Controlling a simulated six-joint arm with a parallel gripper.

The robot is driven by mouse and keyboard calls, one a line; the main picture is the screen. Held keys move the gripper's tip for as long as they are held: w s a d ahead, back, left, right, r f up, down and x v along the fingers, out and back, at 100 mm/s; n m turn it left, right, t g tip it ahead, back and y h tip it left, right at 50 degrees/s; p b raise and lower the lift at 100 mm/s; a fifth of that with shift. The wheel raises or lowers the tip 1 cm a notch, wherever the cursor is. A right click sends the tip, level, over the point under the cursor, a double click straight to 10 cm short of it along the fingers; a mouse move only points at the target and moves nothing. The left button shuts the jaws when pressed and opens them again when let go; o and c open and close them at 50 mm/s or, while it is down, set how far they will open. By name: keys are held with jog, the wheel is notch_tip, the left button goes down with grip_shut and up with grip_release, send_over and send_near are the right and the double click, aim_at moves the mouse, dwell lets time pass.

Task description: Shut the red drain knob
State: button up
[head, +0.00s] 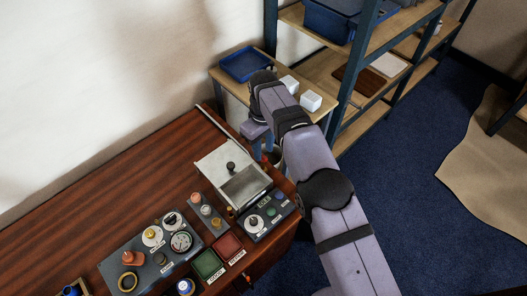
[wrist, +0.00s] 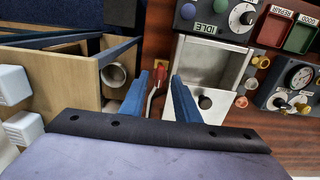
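The red knob (wrist: 161,74) shows in the wrist view between my two blue fingertips, at the left edge of the wooden bench. A thin silver rod (wrist: 150,100) runs beside it toward my palm. My gripper (wrist: 159,78) is open, with one finger on each side of the knob and a visible gap to each. In the head view my gripper (head: 266,158) points down at the bench's far right end, beside the metal basin (head: 247,187). A small bit of red (head: 268,144) shows between the fingers there; the rest is hidden. I cannot tell the fingertips' height relative to the knob.
A pale lid with a black knob (wrist: 205,102) adjoins the basin. Control panels (head: 150,255) and green and red trays (head: 207,264) stand nearer on the bench. A wooden cart (head: 230,84) with a blue tray and white blocks stands close beyond the bench's end.

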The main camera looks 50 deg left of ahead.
jog(key=shift+r, duration=2.7)
